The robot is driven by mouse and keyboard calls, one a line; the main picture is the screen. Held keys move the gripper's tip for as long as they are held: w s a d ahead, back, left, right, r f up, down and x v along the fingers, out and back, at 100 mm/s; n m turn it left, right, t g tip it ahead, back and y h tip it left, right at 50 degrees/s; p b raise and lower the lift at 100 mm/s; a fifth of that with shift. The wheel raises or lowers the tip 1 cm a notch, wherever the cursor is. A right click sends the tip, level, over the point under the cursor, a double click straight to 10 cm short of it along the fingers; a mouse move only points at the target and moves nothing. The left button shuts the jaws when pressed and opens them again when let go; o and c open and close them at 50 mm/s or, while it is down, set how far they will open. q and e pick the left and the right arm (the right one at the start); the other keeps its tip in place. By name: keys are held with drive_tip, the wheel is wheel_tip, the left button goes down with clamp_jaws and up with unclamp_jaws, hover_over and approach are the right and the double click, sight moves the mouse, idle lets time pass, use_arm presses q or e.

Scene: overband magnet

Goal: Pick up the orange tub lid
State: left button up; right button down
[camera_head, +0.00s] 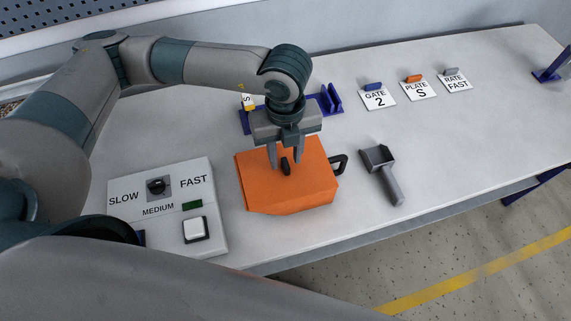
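The orange tub lid (311,178) lies on the tub at the middle of the bench, with a small dark knob (286,168) on its top. A black loop handle (340,164) sticks out at the right side of the orange tub. My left gripper (286,162) points down over the lid. Its two fingers are apart, one to each side of the knob in the picture, with a visible gap to it. Whether the fingers are level with the knob or above it, I cannot tell. My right gripper is not in view.
A control box (123,221) with a knob and a white button stands left of the tub. A grey scoop (383,175) lies to the right. Several label cards, such as GATE 2 (377,101), and a blue rack (328,101) are behind.

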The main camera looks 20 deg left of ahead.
use_arm(q)
drive_tip(key=shift+f, duration=0.75)
drive_tip(key=shift+c, duration=0.6)
clamp_jaws()
